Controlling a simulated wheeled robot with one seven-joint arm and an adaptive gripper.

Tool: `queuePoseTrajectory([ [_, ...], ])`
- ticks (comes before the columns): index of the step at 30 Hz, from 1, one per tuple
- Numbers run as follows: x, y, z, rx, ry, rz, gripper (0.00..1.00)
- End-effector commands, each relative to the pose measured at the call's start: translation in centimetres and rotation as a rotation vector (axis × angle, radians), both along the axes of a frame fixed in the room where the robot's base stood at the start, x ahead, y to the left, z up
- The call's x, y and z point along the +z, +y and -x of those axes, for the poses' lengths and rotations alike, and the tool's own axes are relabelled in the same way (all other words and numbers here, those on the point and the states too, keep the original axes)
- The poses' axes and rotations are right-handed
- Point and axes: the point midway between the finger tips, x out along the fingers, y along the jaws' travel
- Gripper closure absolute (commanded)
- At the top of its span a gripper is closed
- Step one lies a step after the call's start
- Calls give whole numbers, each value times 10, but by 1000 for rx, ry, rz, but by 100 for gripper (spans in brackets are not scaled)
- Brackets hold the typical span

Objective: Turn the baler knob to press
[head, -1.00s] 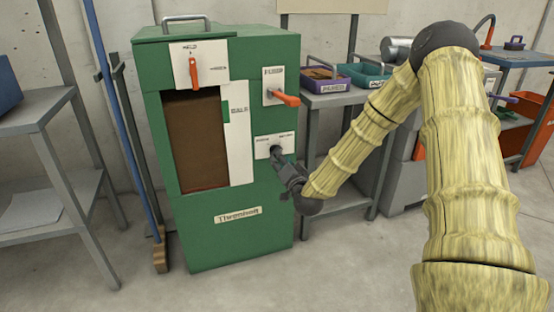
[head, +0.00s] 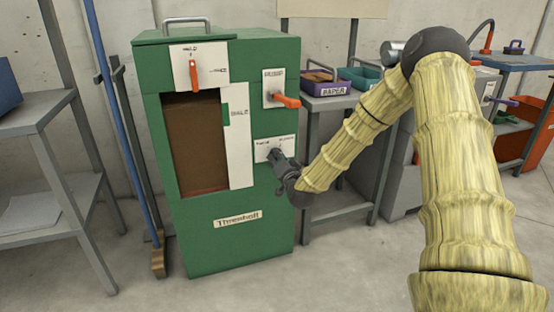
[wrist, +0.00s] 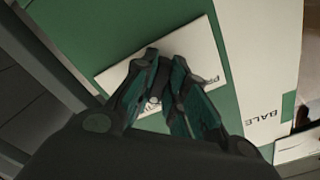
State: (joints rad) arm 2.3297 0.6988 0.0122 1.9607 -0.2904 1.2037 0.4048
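The baler (head: 240,240) is a green cabinet with a brown window on its front, left of my arm in the head view. Its knob (head: 274,153) is dark and small, on a white label plate (head: 289,143) at the lower right of the front. My gripper (head: 279,162) is at the knob, its fingers close together around it. In the wrist view my gripper (wrist: 162,72) covers most of the knob and part of the plate (wrist: 204,66). The knob's pointing direction is hard to make out.
Two orange handles sit above on the baler: an upper left one (head: 194,77) and a right one (head: 287,101). A purple bin (head: 326,90) marked PAPER stands on a table to the right. A grey shelf (head: 45,110) and a blue pole (head: 120,130) are at left.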

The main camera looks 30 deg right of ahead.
Motion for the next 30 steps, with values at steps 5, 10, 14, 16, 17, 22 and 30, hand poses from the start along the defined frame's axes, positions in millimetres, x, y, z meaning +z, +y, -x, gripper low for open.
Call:
queuePoseTrajectory([
  [5, 0, 0, 0, -1, 2, 4, 100],
  [10, 0, -1, 1, -1, 10, 35, 100],
  [14, 1, 0, 1, 0, 25, 94, 100],
  [16, 2, -1, 1, 0, 36, 138, 100],
  [17, 2, -1, 1, 0, 41, 159, 100],
  [22, 2, -1, 1, 1, 77, 302, 100],
  [30, 1, -2, 1, 2, 136, 552, 100],
])
